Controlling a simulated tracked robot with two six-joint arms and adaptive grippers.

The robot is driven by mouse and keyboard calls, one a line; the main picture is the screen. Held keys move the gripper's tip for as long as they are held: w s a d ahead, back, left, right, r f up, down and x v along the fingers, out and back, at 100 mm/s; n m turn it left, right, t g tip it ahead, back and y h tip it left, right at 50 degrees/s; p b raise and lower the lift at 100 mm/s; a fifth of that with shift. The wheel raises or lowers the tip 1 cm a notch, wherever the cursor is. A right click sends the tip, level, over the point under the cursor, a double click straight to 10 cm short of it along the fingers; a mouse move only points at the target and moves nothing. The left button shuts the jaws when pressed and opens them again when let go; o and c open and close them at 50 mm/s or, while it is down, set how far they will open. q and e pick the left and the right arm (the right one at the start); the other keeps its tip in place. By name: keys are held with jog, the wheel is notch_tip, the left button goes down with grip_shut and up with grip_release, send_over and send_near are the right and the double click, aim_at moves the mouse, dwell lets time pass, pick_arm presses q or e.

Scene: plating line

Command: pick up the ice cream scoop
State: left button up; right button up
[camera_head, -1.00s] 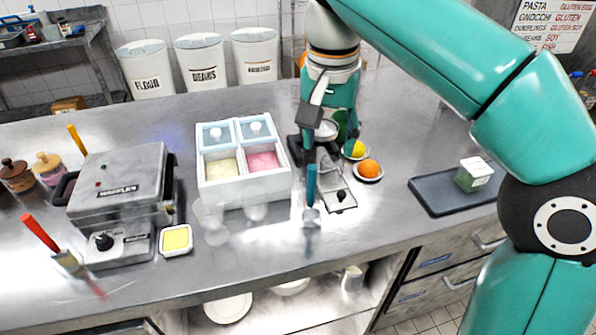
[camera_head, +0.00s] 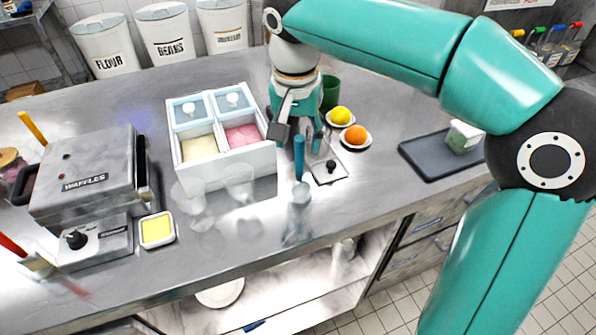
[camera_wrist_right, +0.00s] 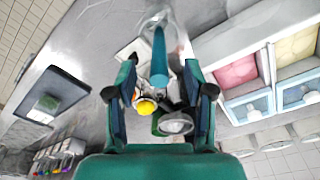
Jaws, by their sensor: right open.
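The ice cream scoop has a blue handle (camera_head: 299,157) that stands upright out of a clear glass holder (camera_head: 299,195) near the counter's front edge. Its lower end is hard to make out through the glass. My right gripper (camera_head: 297,137) is open, its fingers pointing down, just behind the handle in the head view. In the right wrist view the handle (camera_wrist_right: 159,52) lies between and beyond the open fingers (camera_wrist_right: 160,85). I cannot tell whether a finger touches it. My left gripper is not in view.
A white ice cream tub box (camera_head: 228,172) and clear glasses (camera_head: 240,183) stand left of the holder. A lemon (camera_head: 341,116), an orange (camera_head: 356,135) and a green cup (camera_head: 330,92) are close by on the right. A dark tray (camera_head: 425,162) lies farther right.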

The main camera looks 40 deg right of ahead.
aim_at(300, 155)
jog(key=shift+w+d+f, duration=0.1)
jog(key=shift+d+f, duration=0.05)
jog(key=shift+f, duration=0.8)
jog(key=shift+w+d+f, duration=0.15)
jog(key=shift+f, duration=0.75)
jog(key=shift+w+d+f, duration=0.1)
jog(key=shift+d+f, duration=0.05)
jog(key=shift+f, duration=0.8)
grip_shut()
